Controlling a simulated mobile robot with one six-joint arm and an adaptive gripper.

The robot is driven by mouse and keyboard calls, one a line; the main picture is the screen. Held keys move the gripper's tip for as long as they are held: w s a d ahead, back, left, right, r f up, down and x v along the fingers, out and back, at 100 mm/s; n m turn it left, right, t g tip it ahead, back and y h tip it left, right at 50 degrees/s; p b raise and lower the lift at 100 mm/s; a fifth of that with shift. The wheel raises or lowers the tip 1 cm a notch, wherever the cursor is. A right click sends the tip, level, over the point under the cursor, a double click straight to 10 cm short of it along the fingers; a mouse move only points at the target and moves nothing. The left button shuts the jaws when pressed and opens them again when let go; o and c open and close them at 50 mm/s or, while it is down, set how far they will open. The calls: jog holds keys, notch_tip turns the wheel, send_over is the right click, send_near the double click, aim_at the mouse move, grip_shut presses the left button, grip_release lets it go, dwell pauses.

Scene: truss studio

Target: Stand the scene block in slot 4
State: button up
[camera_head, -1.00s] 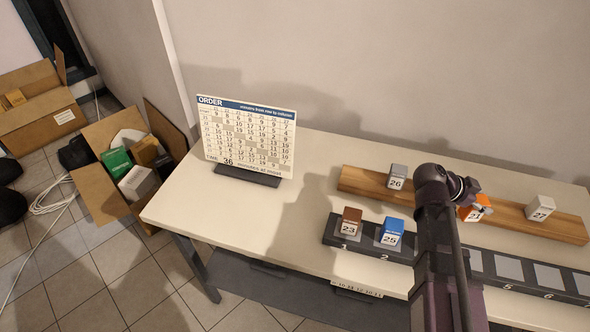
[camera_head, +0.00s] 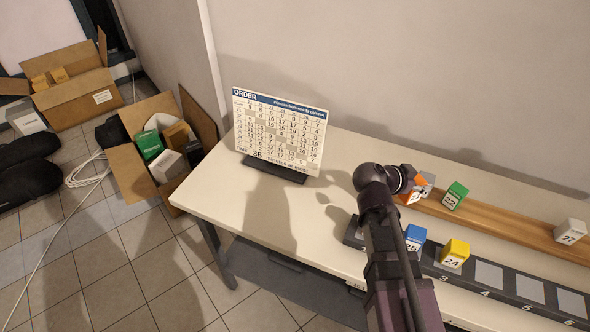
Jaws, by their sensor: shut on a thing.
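My gripper (camera_head: 402,182) is shut on an orange block (camera_head: 411,197), seen partly behind my wrist. The fingertips and most of the block's number are hidden. The block is in front of a grey block (camera_head: 428,181) on the wooden ledge; whether they touch cannot be told. The dark slot rail (camera_head: 508,296) runs along the table front. Slot 4 (camera_head: 489,274) is a bare grey pad. A yellow block 24 (camera_head: 455,253) stands in slot 3, left of it, and a blue block 25 (camera_head: 415,238) in slot 2.
A green block 22 (camera_head: 454,195) and a white block 27 (camera_head: 570,232) stand on the wooden ledge (camera_head: 510,220). Pads 5 and 6 are bare. An order calendar (camera_head: 279,130) stands at the table's left, with clear tabletop in front. Open cartons (camera_head: 79,99) lie on the floor.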

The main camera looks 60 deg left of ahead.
jog(key=s+a+f+n+y+b, duration=0.2)
jog(key=s+a, duration=0.4)
jog(key=s, duration=0.4)
jog(key=s+a+f+n+g+y+b, duration=0.1)
jog(key=s+a+n+y, duration=0.3)
jog(key=s, duration=0.6)
jog(key=s+a+f+n+y+b, duration=0.3)
jog(key=s+a, duration=0.6)
jog(key=s, duration=0.1)
jog(key=shift+g, duration=0.4)
jog(key=w+a+f+b, duration=0.1)
jog(key=w+a, duration=0.3)
jog(key=a, duration=1)
jog(key=shift+w+f, duration=0.2)
jog(key=shift+w+a+f+b, duration=0.1)
jog(key=shift+a+f+b, duration=0.05)
jog(key=shift+a+b, duration=0.15)
jog(key=shift+w+a+f+b, duration=0.1)
jog(key=shift+a+b, duration=0.05)
jog(key=shift+a, duration=0.25)
jog(key=shift+d+f+b, duration=0.1)
jog(key=shift+f+b, duration=1.5)
jog(key=shift+f, duration=0.1)
